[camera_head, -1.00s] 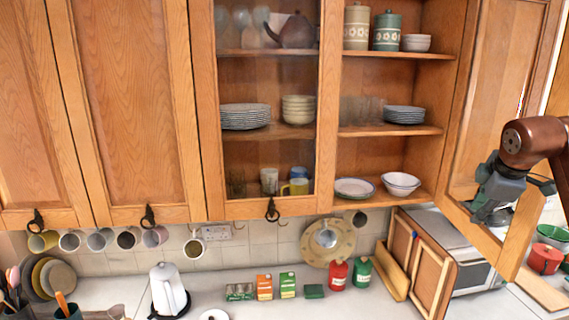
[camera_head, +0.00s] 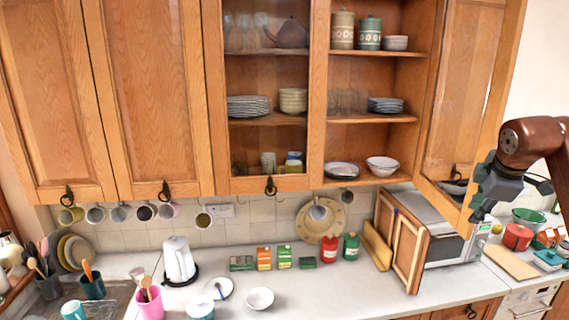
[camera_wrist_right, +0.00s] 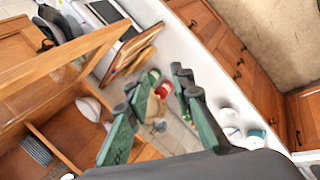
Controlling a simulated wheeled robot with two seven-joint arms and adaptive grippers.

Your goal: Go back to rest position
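My right gripper (camera_head: 484,200) is at the right of the head view, in front of the open cabinet door (camera_head: 465,80). In the right wrist view its two green fingers (camera_wrist_right: 160,105) stand apart with nothing between them. The brown right arm comes in from the right edge. My left gripper is not in either view now.
The open cupboard holds plates (camera_head: 386,104), bowls (camera_head: 382,166) and canisters (camera_head: 369,33). Below, the counter (camera_head: 330,285) carries a white kettle (camera_head: 180,260), small boxes, jars and a microwave (camera_head: 450,240). Mugs hang under the cabinets. The wall at far right is bare.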

